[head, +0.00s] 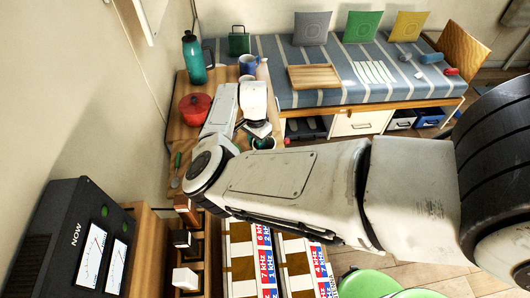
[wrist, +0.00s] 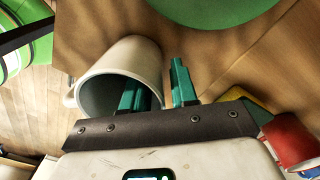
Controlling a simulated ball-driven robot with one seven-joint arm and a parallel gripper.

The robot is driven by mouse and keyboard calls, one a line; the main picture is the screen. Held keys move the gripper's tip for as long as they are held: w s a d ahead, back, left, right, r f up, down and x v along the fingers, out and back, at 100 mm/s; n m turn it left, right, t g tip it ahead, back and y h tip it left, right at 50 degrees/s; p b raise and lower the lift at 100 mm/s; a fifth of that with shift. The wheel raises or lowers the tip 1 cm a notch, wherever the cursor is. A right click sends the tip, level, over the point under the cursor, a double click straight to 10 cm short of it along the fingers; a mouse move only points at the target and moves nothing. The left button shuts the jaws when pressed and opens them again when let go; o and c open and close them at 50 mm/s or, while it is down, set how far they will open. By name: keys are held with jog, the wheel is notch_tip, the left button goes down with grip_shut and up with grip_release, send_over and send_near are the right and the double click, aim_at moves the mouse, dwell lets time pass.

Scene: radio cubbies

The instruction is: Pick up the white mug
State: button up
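The white mug (wrist: 148,58) has a dark green inside and shows in the wrist view with its open mouth toward my gripper. Its handle is at the left. In the head view, what looks like the same mug (head: 264,143) is mostly hidden by my arm on the wooden table. My gripper (wrist: 160,88) has two teal fingers. The left finger overlaps the mug's mouth and looks inside it; the right finger is outside the wall. A gap shows between the right finger and the wall, so the gripper looks open around the rim.
A red pot (head: 195,109), a teal bottle (head: 193,58) and a blue mug (head: 248,65) stand on the table. A red item (wrist: 290,143) lies near the gripper's right side, and a green round thing (wrist: 212,8) is beyond. A striped bench (head: 270,75) adjoins the table.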

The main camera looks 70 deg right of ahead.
grip_shut()
jog(key=shift+r, duration=0.15)
dwell(0.4)
